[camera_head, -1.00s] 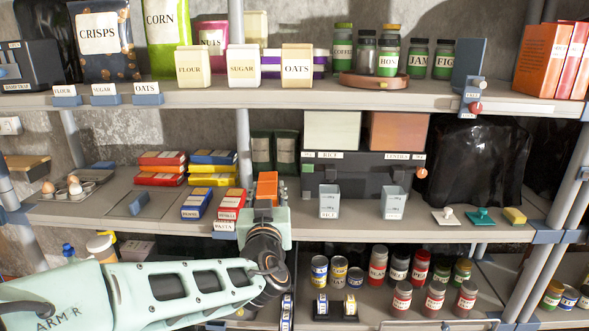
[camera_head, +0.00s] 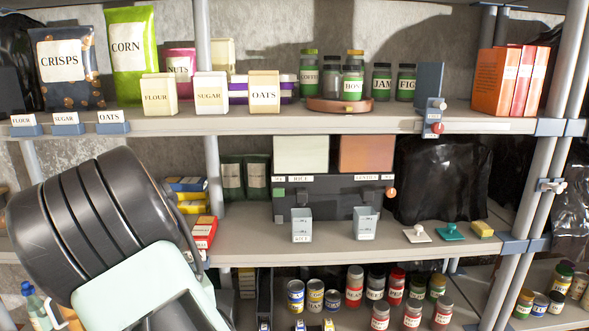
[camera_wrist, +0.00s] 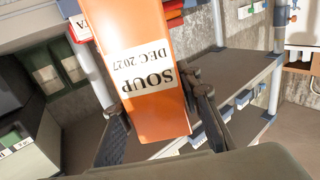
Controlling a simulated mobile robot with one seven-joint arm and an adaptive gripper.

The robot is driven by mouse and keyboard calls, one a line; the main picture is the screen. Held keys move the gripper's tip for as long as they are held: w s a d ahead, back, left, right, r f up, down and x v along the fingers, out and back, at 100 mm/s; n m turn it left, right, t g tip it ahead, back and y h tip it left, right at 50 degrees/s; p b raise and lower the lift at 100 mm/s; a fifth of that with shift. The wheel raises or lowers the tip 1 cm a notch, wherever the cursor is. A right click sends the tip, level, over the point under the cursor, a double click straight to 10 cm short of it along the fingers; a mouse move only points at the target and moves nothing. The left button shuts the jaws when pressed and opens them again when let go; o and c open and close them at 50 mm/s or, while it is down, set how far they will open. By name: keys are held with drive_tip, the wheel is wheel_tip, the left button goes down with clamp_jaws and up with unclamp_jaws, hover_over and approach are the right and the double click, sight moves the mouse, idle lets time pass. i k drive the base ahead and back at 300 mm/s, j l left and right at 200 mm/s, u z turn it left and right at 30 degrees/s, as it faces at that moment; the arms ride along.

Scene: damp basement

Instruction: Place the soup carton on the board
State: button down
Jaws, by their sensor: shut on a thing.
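The orange soup carton (camera_wrist: 140,75) fills the middle of the wrist view, its white label reading SOUP DEC 2027 upside down. My gripper (camera_wrist: 158,118) is shut on it, one dark finger on either side. In the head view my arm's dark, thick links and pale casing cover the lower left, and neither the gripper nor the carton shows there. I cannot pick out the board in either current view; my arm covers the left part of the middle shelf.
The middle shelf (camera_head: 335,243) carries two grey cups (camera_head: 302,225), a black bag (camera_head: 443,180) and a red box (camera_head: 204,232) beside my arm. Jars and cans crowd the lower shelf. A shelf post (camera_head: 214,165) stands close to my arm.

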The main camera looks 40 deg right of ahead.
sight(454, 112)
drive_tip(key=z, duration=0.45)
drive_tip(key=k+z, duration=0.1)
drive_tip(key=z, duration=0.3)
drive_tip(key=l+z, duration=0.1)
drive_tip(key=z, duration=0.35)
drive_tip(key=l+z, duration=0.1)
drive_tip(key=z, duration=0.35)
drive_tip(key=k+l, duration=0.05)
